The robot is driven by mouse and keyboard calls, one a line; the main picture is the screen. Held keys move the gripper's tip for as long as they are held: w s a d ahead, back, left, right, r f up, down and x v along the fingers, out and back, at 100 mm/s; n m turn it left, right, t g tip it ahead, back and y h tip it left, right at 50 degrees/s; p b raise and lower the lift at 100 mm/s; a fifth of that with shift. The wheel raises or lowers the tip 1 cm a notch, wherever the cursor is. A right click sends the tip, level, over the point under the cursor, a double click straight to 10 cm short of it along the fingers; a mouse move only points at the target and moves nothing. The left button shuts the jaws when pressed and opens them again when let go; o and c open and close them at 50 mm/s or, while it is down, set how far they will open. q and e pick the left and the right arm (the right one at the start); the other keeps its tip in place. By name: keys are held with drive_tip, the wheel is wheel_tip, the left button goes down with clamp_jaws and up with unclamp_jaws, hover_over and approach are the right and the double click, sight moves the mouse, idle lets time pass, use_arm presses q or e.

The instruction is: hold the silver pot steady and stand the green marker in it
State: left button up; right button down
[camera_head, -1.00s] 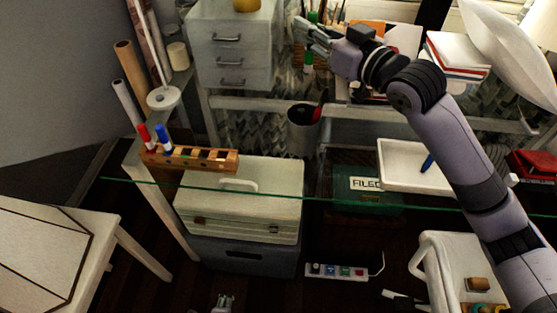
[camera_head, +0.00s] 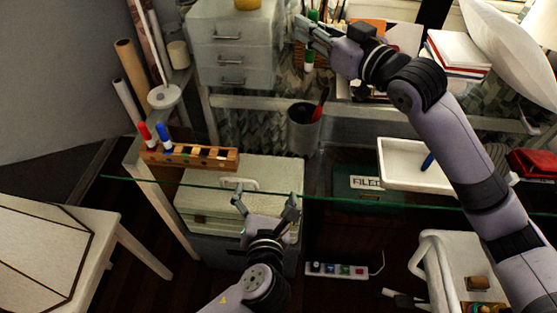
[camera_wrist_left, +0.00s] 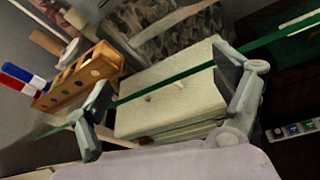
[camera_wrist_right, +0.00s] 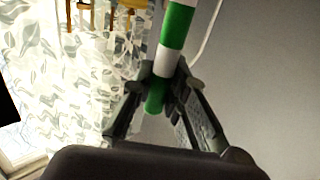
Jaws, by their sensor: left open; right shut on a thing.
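The silver pot (camera_head: 302,132) stands upright on the glass desk with a red and black item leaning in it. My right gripper (camera_head: 306,32) is shut on the green marker (camera_head: 309,58), above and behind the pot. In the right wrist view the green and white marker (camera_wrist_right: 172,35) sits between the fingertips (camera_wrist_right: 162,85). My left gripper (camera_head: 266,205) is open and empty, in front of the pot and below it in the picture. Its spread fingers (camera_wrist_left: 165,85) also show in the left wrist view, where I cannot make out the pot.
A wooden marker rack (camera_head: 190,157) with a red and a blue marker stands left of the pot. A white tray (camera_head: 395,180) with a blue item lies to the right. Grey drawers (camera_head: 232,50) stand at the back left. The glass between rack and tray is mostly clear.

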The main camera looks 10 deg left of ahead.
use_arm(q)
drive_tip(key=w+d+r+t+h, duration=0.2)
drive_tip(key=r+t, duration=0.1)
drive_tip(key=r, duration=0.5)
drive_tip(key=w+d+r+t+h, duration=0.2)
drive_tip(key=d+r+h, duration=0.1)
drive_tip(key=r, duration=0.6)
drive_tip(key=m+g+h, duration=0.2)
drive_tip(key=h, duration=0.2)
approach(302, 129)
drive_tip(key=w+f, duration=0.2)
drive_tip(key=shift+a+f, duration=0.3)
drive_tip(key=shift+a, duration=0.05)
drive_tip(key=shift+f+g, duration=0.25)
drive_tip(key=shift+g, duration=0.05)
drive_tip(key=shift+w, duration=0.35)
drive_tip(key=x, duration=1.1)
drive_tip(key=shift+d+f, duration=0.1)
drive_tip(key=shift+d, duration=0.05)
drive_tip(key=shift+c, duration=0.2)
